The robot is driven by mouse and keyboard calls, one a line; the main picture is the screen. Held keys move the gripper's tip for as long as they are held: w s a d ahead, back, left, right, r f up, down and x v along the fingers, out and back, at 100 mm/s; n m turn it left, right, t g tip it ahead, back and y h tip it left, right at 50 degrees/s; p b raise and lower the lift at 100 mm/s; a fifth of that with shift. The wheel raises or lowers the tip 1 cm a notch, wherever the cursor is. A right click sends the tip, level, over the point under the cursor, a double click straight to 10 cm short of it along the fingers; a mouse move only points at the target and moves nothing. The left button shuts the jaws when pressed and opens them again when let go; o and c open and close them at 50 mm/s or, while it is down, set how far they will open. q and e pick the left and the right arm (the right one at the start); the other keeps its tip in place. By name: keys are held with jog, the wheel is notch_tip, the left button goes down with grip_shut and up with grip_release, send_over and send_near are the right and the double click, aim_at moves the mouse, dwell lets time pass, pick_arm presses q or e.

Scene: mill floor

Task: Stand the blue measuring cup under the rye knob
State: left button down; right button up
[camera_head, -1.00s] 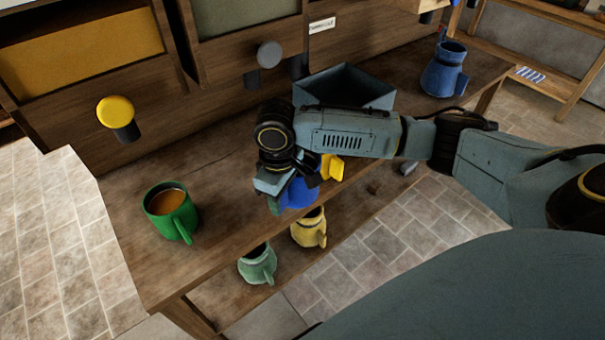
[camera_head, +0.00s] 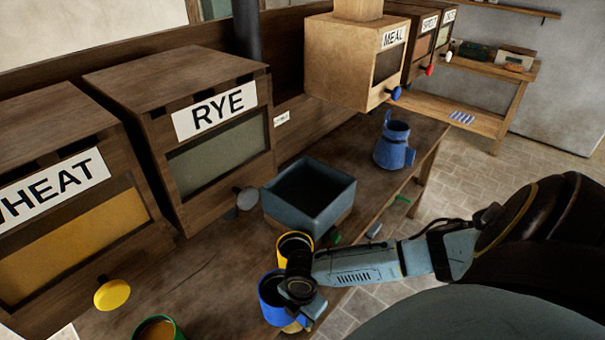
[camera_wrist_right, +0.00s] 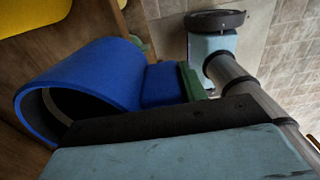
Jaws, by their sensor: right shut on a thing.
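The blue measuring cup (camera_head: 271,302) is near the front edge of the bench, with its open mouth up. It also shows large in the right wrist view (camera_wrist_right: 95,75), with its handle toward the jaws. My right gripper (camera_head: 303,305) is shut on it from the right side. I cannot tell whether its base touches the bench. The grey rye knob (camera_head: 247,199) sticks out below the front of the rye bin (camera_head: 218,140), farther back and left of the cup. My left gripper is not in view.
A yellow cup (camera_head: 293,241) stands just behind the blue cup. A grey open box (camera_head: 310,219) sits right of the rye knob. A green mug (camera_head: 160,329) is at lower left, below the yellow wheat knob (camera_head: 112,294). A blue jug (camera_head: 394,157) stands farther right. Bench before the rye bin is clear.

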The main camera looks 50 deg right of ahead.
jog(key=shift+w+a+f, duration=0.1)
jog(key=shift+w+f, duration=0.05)
jog(key=shift+w, duration=0.35)
jog(key=w+b, duration=0.2)
jog(key=w, duration=0.1)
jog(key=w+b, duration=0.1)
jog(key=shift+w+a+f+b, duration=0.15)
jog(key=shift+f+b, duration=0.1)
jog(key=shift+b, duration=0.15)
jog(key=w+b, duration=0.2)
jog(key=shift+w+a+f, duration=0.1)
jog(key=shift+w+f, duration=0.05)
jog(key=shift+w, duration=0.15)
jog(key=w+b, duration=0.4)
jog(key=b, duration=0.1)
jog(key=w+b, duration=0.2)
jog(key=w, duration=0.1)
jog(key=shift+a+f, duration=0.3)
jog(key=shift+f+b, duration=0.5)
jog(key=shift+f, duration=0.2)
jog(key=o, duration=1.5)
jog(key=shift+c, duration=0.2)
